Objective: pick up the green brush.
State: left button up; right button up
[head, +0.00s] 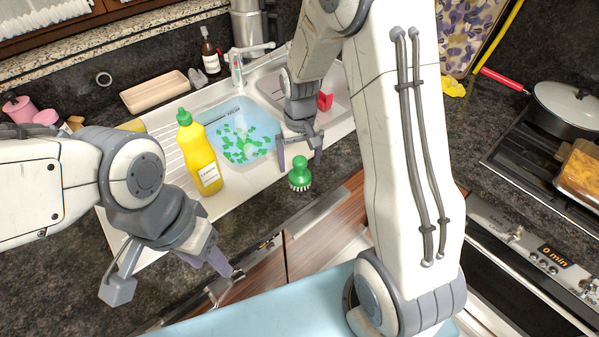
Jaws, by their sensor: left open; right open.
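The green brush (300,173) has a round green handle and pale bristles. It stands at the front edge of the sink counter in the head view. My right gripper (299,160) is open, with its fingers pointing down above the brush, one to each side of it in the picture. I cannot tell whether the fingers touch it. My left gripper (172,280) is open and empty at the lower left, over the front edge of the counter and well away from the brush.
A yellow bottle (198,155) with a green cap stands left of the brush. The sink basin (262,150) behind holds water and green bits. A red block (325,101) sits by the right basin. A pan (565,108) is on the stove at the right.

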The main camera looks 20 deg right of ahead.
aim_at(299, 169)
notch_tip(299, 169, down, 4)
jog(key=shift+f+p, duration=0.1)
jog(key=shift+p, duration=0.3)
jog(key=c, duration=1.4)
jog(key=shift+r, duration=0.2)
